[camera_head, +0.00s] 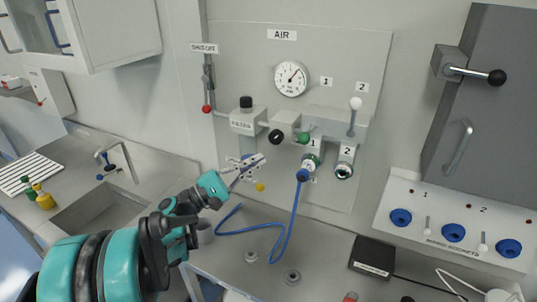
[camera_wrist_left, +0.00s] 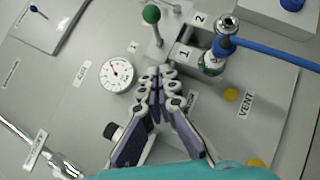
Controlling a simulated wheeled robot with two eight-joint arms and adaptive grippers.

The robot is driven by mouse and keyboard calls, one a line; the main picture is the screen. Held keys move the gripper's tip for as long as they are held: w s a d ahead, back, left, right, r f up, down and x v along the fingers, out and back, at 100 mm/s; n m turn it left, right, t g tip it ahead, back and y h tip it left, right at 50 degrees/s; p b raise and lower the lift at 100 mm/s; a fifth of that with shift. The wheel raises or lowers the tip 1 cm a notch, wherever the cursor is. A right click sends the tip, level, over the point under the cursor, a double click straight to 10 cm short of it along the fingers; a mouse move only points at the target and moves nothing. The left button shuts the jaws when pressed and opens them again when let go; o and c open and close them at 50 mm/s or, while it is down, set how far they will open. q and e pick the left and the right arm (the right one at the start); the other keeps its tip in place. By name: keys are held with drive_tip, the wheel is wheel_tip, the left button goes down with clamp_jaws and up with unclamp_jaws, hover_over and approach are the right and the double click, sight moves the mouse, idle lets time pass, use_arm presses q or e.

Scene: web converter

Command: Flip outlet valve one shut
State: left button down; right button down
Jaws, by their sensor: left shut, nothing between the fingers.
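Outlet valve one's lever has a green ball knob (camera_head: 303,138). In the head view the knob sits low, just above outlet one (camera_head: 311,158), unlike the upright neighbouring lever. In the left wrist view the green knob (camera_wrist_left: 151,14) and its grey stem show beyond my fingertips, near the label 1. My left gripper (camera_head: 257,164) is shut and empty, in front of the panel, left of and below the green knob. Its closed fingers fill the middle of the left wrist view (camera_wrist_left: 158,78), and a gap to the knob appears there. My right gripper is out of view.
Outlet two's white-knobbed lever (camera_head: 355,104) stands upright to the right. A blue hose (camera_head: 294,215) hangs from outlet one onto the counter. The pressure gauge (camera_head: 291,79), black filter knob (camera_head: 246,103) and red-knobbed shut-off lever (camera_head: 207,108) are nearby.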

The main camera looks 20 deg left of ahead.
use_arm(q)
drive_tip(key=w+d+r, duration=0.5)
drive_tip(key=w+d, duration=0.1)
drive_tip(key=d, duration=0.2)
drive_tip(key=shift+d+b, duration=0.3)
drive_tip(key=shift+b, duration=0.1)
drive_tip(key=shift+r, duration=0.15)
wheel_tip(320, 180, up, 8)
drive_tip(key=n+g+y+p, duration=0.6)
drive_tip(key=n+g+p, duration=0.25)
drive_tip(key=p, duration=1.15)
hover_over(309, 134)
drive_tip(key=w+a, duration=0.3)
drive_tip(key=shift+s+a+r+m+g, duration=0.15)
drive_tip(key=shift+s+m+g, duration=0.1)
drive_tip(key=shift+m+g, duration=0.1)
drive_tip(key=shift+r, duration=0.1)
